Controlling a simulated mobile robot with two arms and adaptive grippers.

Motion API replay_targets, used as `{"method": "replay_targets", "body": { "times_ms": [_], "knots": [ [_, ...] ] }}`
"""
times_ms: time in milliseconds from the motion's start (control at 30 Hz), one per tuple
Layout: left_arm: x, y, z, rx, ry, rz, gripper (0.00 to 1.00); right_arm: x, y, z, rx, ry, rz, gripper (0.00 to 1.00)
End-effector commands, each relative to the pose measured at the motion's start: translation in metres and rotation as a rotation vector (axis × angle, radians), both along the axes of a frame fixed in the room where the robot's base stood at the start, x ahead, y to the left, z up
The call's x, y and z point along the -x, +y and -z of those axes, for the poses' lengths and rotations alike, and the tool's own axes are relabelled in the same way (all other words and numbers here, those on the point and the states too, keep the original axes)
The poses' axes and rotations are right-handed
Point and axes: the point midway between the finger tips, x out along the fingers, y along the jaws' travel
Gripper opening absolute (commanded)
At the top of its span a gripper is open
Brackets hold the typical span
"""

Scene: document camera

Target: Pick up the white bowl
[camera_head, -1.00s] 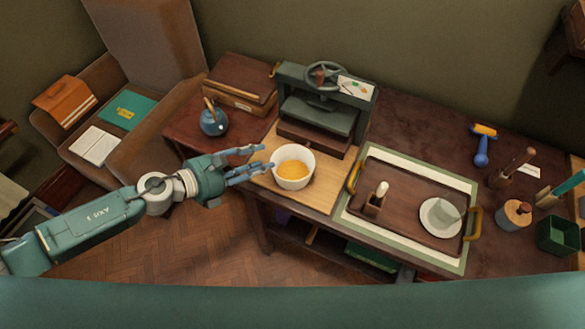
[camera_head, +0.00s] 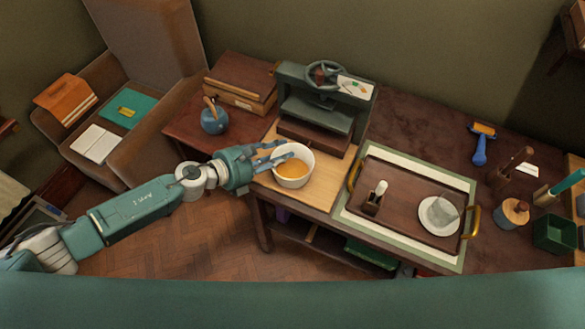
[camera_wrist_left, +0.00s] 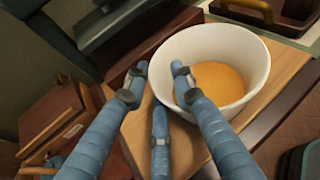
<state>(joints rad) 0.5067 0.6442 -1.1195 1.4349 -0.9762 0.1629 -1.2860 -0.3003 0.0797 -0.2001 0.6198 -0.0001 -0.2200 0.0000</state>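The white bowl (camera_head: 305,160) stands upright on a light wooden board at the table's left part, with something orange inside. It fills the upper right of the left wrist view (camera_wrist_left: 210,42). My left gripper (camera_head: 279,152) is at the bowl's left rim. In the left wrist view its fingers (camera_wrist_left: 158,74) are spread, with one tip over the bowl's rim and the others outside the wall. A gap shows between the fingertips, and I cannot tell whether any finger touches the bowl. My right gripper is not in view.
A dark press (camera_head: 318,112) stands just behind the bowl. A blue kettle (camera_head: 214,121) and wooden boxes (camera_head: 240,88) are to the left. A brown tray (camera_head: 408,214) with a white saucer (camera_head: 438,228) lies to the right.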

Motion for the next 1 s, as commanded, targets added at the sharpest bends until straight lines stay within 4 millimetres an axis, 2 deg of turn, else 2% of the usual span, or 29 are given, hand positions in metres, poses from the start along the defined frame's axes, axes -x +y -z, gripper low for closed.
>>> {"method": "replay_targets", "body": {
  "times_ms": [33,100,667,867,1000],
  "knots": [
    [0.000,0.001,0.000,0.000,0.000,-0.001,0.09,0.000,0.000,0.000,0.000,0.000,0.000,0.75],
    [0.000,0.001,0.001,-0.001,0.000,-0.001,0.00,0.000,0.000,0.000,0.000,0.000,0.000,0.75],
    [0.000,0.000,-0.002,0.001,0.001,0.000,0.00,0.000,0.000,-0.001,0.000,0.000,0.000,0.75],
    [-0.001,0.001,-0.010,-0.001,-0.001,-0.001,0.00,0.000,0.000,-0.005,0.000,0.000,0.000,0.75],
    [-0.001,0.000,-0.023,-0.001,-0.004,0.000,0.00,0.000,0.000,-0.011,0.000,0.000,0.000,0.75]
  ]
}}
